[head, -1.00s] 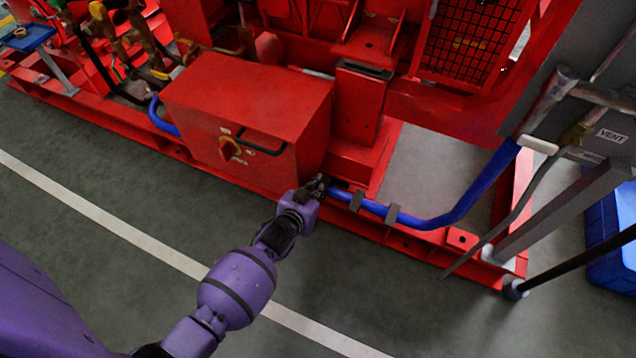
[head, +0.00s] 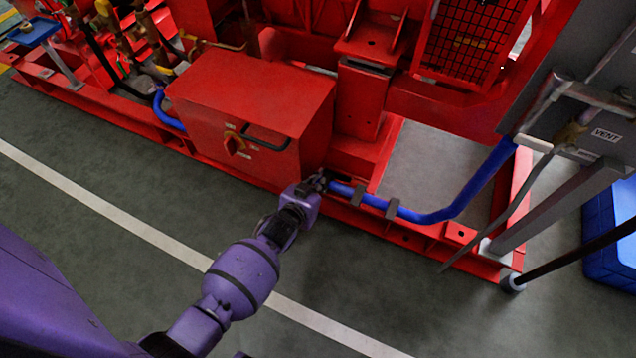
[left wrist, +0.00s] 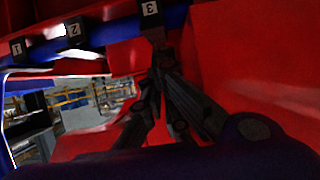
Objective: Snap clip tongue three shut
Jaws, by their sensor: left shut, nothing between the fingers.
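A blue hose (head: 440,216) runs along the red base rail, with two grey clips (head: 357,195) (head: 392,208) on it. In the left wrist view, clip three (left wrist: 150,9), marked 3, hangs on the blue hose at the top, with clips two (left wrist: 75,33) and one (left wrist: 17,47) to its left. My left gripper (head: 321,181) is shut and empty at the hose's left end; it hides clip three in the head view. In the left wrist view its fingertips (left wrist: 162,58) are right under clip three's lower end; I cannot tell whether they touch.
A red box (head: 245,105) with a black handle stands just left of my left gripper. The red base rail (head: 420,236) runs below the hose. A grey stand leg (head: 560,205) and a blue crate (head: 608,235) are at the right. The grey floor in front is clear.

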